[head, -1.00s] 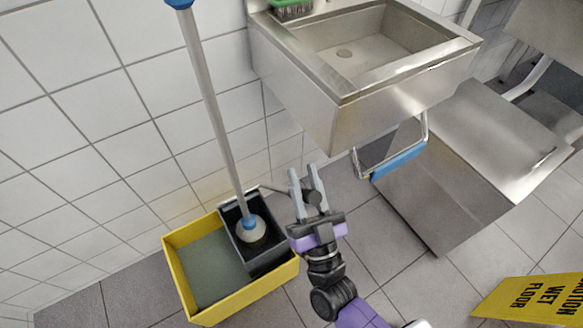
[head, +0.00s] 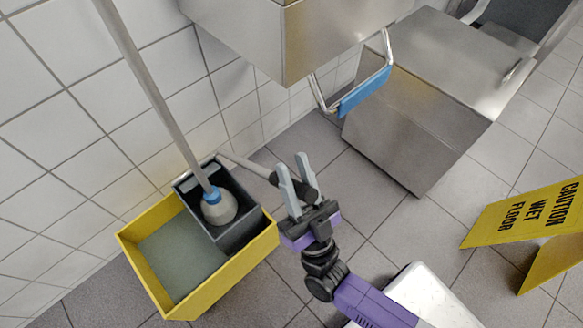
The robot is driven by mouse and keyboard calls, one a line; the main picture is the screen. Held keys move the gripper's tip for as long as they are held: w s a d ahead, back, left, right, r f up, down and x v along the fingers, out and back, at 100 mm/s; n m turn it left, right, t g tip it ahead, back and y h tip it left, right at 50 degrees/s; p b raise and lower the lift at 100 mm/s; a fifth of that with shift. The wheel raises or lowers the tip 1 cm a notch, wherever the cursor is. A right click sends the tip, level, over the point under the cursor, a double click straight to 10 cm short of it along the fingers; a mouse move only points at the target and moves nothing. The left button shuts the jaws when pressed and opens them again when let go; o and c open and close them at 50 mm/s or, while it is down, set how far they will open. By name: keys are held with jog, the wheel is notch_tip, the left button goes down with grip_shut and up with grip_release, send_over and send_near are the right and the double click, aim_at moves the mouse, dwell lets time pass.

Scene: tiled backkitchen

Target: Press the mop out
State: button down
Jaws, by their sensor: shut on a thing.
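The mop stands upright in the wringer, its grey handle (head: 150,85) leaning to the upper left. The mop's pale head with a blue collar (head: 219,207) sits inside the dark grey wringer (head: 238,236). The wringer sits at the right end of the yellow bucket (head: 222,284), above grey water (head: 178,256). A grey lever (head: 245,166) runs from the wringer's back edge to the right and ends in a black grip (head: 307,191). My gripper (head: 294,177) is right of the bucket, its fingers on either side of this grip and shut on it.
A steel sink (head: 285,35) hangs above, with a blue-padded bar (head: 365,92) below its front. A steel cabinet (head: 425,100) stands right of my gripper. A yellow wet-floor sign (head: 530,215) is at the right. The tiled wall is close behind the bucket.

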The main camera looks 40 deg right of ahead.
dwell(0.3)
jog(key=c, duration=1.1)
grip_release()
jog(key=shift+f, duration=0.1)
jog(key=v, duration=0.7)
jog(key=shift+s+f, duration=0.25)
jog(key=shift+a, duration=0.1)
